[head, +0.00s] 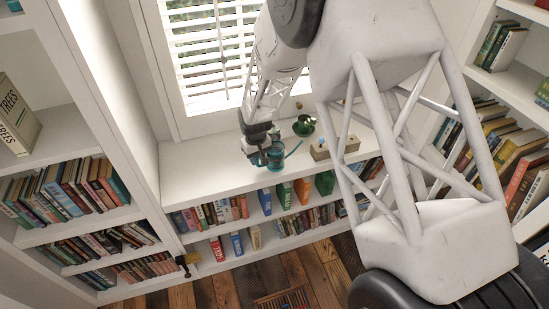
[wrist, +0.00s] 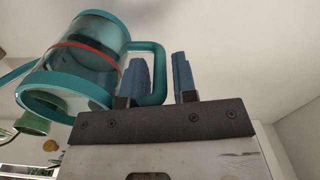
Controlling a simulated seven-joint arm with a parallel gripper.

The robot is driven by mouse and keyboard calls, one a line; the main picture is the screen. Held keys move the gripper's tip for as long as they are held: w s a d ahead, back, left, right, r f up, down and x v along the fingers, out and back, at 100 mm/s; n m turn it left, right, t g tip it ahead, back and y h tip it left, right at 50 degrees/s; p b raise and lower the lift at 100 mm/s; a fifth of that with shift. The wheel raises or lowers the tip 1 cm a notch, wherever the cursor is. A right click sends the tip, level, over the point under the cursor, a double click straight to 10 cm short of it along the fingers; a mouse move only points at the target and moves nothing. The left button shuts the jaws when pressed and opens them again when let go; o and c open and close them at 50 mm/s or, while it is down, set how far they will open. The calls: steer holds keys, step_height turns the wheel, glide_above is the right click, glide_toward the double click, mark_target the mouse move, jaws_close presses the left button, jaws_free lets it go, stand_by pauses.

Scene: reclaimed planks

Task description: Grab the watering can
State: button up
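The watering can (head: 276,155) stands on the white ledge below the window in the head view. It is teal with a see-through body and a spout pointing right. In the wrist view the watering can (wrist: 85,62) fills the upper left, with a red band around its body and a teal loop handle. My gripper (wrist: 159,57) has its two blue-padded fingers apart, with the outer bar of the handle between them. One finger appears inside the handle loop, the other outside it. I cannot tell whether either finger touches. In the head view my gripper (head: 260,148) partly hides the can.
A green cup-like item (head: 304,125) stands behind and right of the can, near the window blinds (head: 210,50). A small wooden block (head: 321,151) lies to the right. Shelves of books (head: 70,190) flank and underlie the ledge. The ledge's left part (head: 190,170) is clear.

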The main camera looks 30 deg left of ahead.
steer(key=shift+c, duration=0.3)
jaws_close()
steer(key=shift+r, duration=0.35)
steer(key=shift+r, duration=1.35)
steer(key=s+d+r, duration=0.1)
steer(key=s+d, duration=0.9)
steer(key=s, duration=0.1)
steer(key=shift+d+r, duration=0.3)
steer(key=shift+d, duration=0.1)
steer(key=shift+s+d, duration=0.15)
steer(key=shift+s, duration=0.1)
stand_by(0.7)
